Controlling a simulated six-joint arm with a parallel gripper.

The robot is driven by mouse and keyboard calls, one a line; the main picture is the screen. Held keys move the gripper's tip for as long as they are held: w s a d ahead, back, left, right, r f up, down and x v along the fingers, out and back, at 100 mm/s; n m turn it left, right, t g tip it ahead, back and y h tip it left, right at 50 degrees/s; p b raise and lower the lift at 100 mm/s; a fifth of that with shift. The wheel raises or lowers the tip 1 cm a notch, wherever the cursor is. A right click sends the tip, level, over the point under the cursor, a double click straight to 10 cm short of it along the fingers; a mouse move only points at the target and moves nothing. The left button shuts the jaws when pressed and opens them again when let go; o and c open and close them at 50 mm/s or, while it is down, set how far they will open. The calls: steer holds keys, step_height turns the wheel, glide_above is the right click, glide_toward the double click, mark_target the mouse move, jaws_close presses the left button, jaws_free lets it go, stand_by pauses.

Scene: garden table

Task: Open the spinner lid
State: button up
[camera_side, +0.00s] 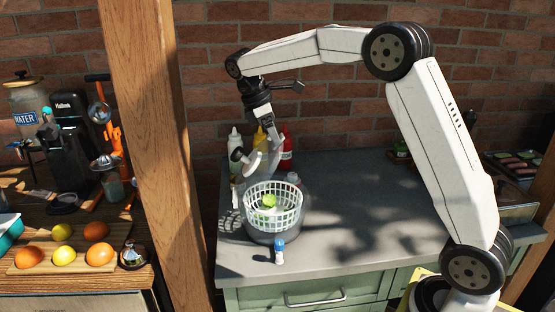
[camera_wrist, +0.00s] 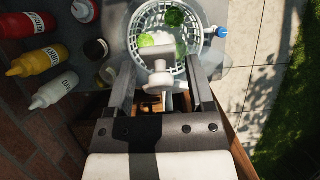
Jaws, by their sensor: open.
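The salad spinner (camera_side: 271,234) stands on the grey counter with its white basket (camera_side: 285,207) uncovered, and green leaves (camera_side: 268,201) show inside. The basket also shows at the top of the wrist view (camera_wrist: 196,40). The see-through lid (camera_side: 272,163) is tilted up at the spinner's back edge, and its white crank handle (camera_side: 250,160) sticks out to the left. My gripper (camera_side: 268,143) is above and behind the spinner, close to the raised lid. In the wrist view my gripper (camera_wrist: 162,88) is open, with the white handle (camera_wrist: 164,76) between its fingers. Contact cannot be told.
Mustard (camera_wrist: 33,62), ketchup (camera_wrist: 28,26) and white (camera_wrist: 54,90) bottles stand close behind the spinner. The counter to the right (camera_side: 365,210) is clear. A wooden post (camera_side: 150,130) rises on the left.

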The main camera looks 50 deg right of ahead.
steer(key=shift+v, duration=3.95)
steer(key=s+r+m+g+h, duration=0.2)
steer(key=s+r, duration=0.1)
steer(key=s, duration=0.5)
steer(key=s+r+m+g+h, duration=0.1)
steer(key=s+r+m, duration=0.15)
steer(key=s, duration=0.55)
glide_above(261, 153)
steer(key=s+d, duration=0.2)
step_height(261, 153, down, 10)
steer(key=shift+a+f, duration=0.1)
step_height(261, 153, down, 3)
steer(key=shift+w+f, duration=0.1)
steer(key=shift+s+d+f+t+y, duration=0.6)
steer(key=shift+s+d+f, duration=0.35)
steer(key=shift+s+d, duration=0.1)
steer(key=s+d+f+t+y, duration=0.4)
steer(key=f+t+y, duration=0.1)
steer(key=f, duration=0.5)
steer(key=shift+s+d, duration=0.15)
steer(key=shift+s, duration=0.05)
